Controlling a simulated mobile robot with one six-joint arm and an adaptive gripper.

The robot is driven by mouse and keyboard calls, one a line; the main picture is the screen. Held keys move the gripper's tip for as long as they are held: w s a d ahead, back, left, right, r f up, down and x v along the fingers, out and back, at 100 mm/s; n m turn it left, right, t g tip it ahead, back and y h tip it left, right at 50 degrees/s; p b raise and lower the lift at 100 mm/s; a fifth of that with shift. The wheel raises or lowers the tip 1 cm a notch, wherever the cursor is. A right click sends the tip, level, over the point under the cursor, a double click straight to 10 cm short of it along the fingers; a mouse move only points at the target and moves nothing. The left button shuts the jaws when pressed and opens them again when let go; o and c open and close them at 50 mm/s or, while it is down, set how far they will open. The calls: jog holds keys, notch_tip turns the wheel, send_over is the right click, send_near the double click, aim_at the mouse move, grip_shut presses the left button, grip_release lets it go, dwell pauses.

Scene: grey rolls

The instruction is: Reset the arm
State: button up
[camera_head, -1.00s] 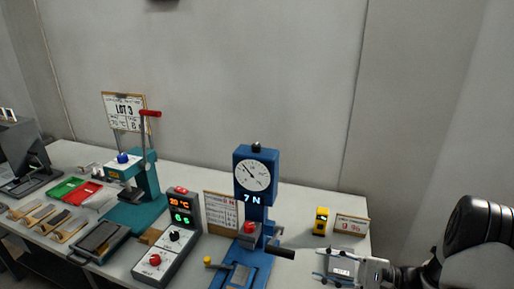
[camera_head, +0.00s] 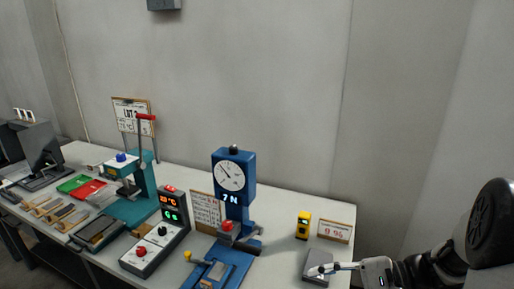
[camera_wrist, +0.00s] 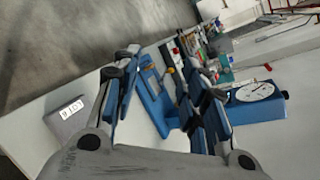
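My gripper (camera_head: 322,269) is at the lower right in the head view, at the right end of the bench, with my dark arm behind it to the right. It appears just above or in front of a grey box (camera_head: 316,257); I cannot tell whether they touch. In the wrist view my gripper (camera_wrist: 165,80) has its two blue-padded fingers spread apart, with nothing held between them. The grey box (camera_wrist: 72,120), with a small white display, lies to the left of the fingers. The blue press (camera_wrist: 155,98) shows beyond the gap.
The blue press with a dial (camera_head: 232,175) stands left of my gripper. A yellow device (camera_head: 303,226) and a sign (camera_head: 333,232) stand behind the grey box. A control box (camera_head: 157,235), teal press (camera_head: 137,205) and trays (camera_head: 90,188) fill the bench farther left.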

jog(key=s+a+r+n+g+h, duration=0.4)
jog(key=s+h, duration=0.3)
jog(key=s, duration=0.4)
jog(key=s+d+r+n+t+h, duration=0.3)
jog(key=s+r+n+t+h, duration=0.1)
jog(key=s+n+t+h, duration=0.2)
jog(key=shift+s+t+h, duration=0.3)
jog(key=shift+t+h, duration=0.2)
jog(key=shift+h, duration=0.2)
